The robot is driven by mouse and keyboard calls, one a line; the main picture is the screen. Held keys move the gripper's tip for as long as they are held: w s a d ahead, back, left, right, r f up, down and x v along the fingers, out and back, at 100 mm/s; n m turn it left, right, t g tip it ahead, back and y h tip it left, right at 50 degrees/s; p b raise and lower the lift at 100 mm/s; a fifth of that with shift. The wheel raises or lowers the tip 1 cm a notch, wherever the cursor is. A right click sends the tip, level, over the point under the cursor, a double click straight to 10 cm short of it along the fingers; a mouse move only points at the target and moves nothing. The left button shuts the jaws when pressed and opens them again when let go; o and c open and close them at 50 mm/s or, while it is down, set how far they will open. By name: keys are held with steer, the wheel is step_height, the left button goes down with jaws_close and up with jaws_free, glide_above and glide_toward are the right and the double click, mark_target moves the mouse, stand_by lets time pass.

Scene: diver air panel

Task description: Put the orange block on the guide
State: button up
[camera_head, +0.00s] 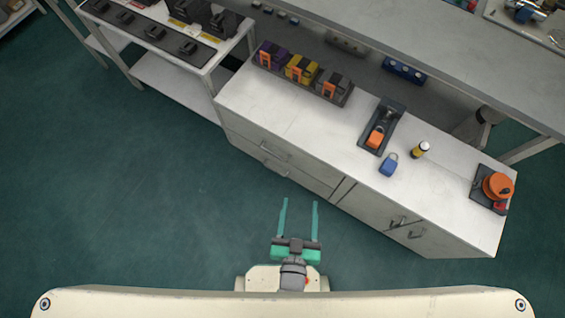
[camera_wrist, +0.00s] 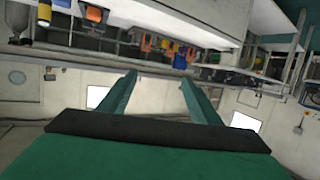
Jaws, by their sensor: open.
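An orange block (camera_head: 375,137), shaped like a padlock, is at the near end of a dark narrow plate (camera_head: 390,108) on the white bench. The plate has a grey fitting towards its far end; I cannot tell for certain whether it is the guide. In the wrist view, the orange block (camera_wrist: 94,14) shows at the top left. My gripper (camera_head: 300,202) has two long teal fingers, spread apart and empty. It is over the floor in front of the bench, well short of the block. The fingers also show in the wrist view (camera_wrist: 158,80).
A blue padlock-shaped block (camera_head: 388,166) and a yellow-and-black bottle (camera_head: 420,149) stand beside the plate. An orange round knob (camera_head: 497,185) is at the bench's right end. White bench top (camera_head: 300,113) between is clear.

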steer(key=s+a+r+n+y, duration=0.1)
steer(key=s+a+r+y, duration=0.1)
steer(key=s+a+r, duration=0.3)
step_height(320, 180, up, 4)
steer(key=shift+s+f+t, duration=0.15)
steer(key=shift+s+t, duration=0.25)
steer(key=shift+s, duration=0.15)
